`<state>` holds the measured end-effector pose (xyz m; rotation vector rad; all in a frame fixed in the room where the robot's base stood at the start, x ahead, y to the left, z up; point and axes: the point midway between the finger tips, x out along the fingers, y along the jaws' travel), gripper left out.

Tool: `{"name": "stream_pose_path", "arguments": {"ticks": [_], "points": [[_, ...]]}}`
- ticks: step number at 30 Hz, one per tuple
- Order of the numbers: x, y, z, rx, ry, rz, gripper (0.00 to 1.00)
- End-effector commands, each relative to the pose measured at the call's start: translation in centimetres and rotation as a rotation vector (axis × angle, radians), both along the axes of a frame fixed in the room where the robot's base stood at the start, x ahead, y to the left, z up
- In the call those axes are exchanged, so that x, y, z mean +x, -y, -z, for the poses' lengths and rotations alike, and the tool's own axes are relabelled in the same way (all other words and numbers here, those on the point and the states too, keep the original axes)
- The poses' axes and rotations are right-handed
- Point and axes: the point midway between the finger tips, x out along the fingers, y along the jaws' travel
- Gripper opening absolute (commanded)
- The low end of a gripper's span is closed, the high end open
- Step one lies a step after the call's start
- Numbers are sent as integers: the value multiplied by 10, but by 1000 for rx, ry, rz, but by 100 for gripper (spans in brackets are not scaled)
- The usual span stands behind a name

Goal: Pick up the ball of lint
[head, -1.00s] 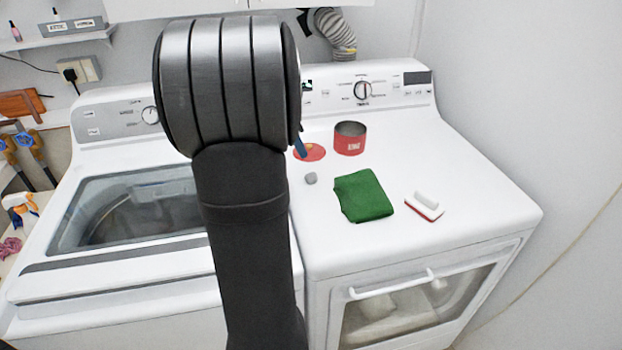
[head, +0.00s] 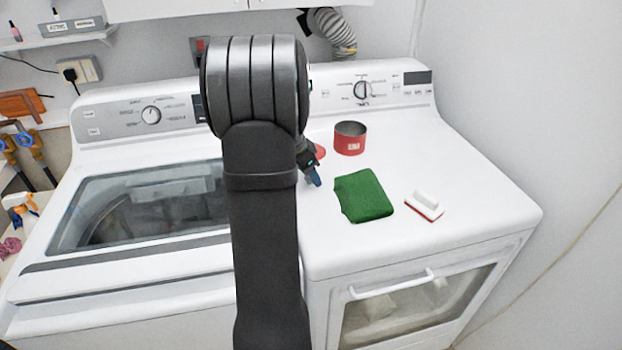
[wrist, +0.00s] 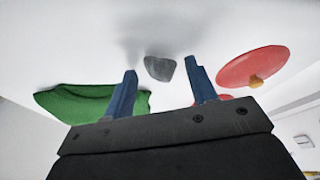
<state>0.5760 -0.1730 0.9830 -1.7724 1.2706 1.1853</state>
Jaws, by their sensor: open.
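The grey ball of lint (wrist: 159,70) lies on the white dryer top. In the wrist view it shows between and just past the tips of my gripper (wrist: 161,66), whose two blue fingers are open and empty. I cannot tell how far the fingertips are above the surface. In the head view my gripper (head: 314,178) points down over the dryer top, left of the green cloth, and the lint is hidden there.
A folded green cloth (head: 363,196) lies right of my gripper, also seen in the wrist view (wrist: 75,103). A red tin (head: 349,138) and a red lid (wrist: 245,70) are close by. A white brush (head: 426,204) lies further right. A washer (head: 130,265) stands left.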

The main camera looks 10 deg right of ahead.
Motion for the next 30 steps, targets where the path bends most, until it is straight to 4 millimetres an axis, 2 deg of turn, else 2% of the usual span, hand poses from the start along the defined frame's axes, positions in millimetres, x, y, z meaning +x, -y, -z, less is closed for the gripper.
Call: {"name": "stream_pose_path", "arguments": {"ticks": [5,12,30], "points": [[0,0,0,-1,1,0,50],[0,0,-1,-1,1,0,4],[1,0,-3,0,2,-1,0]]}}
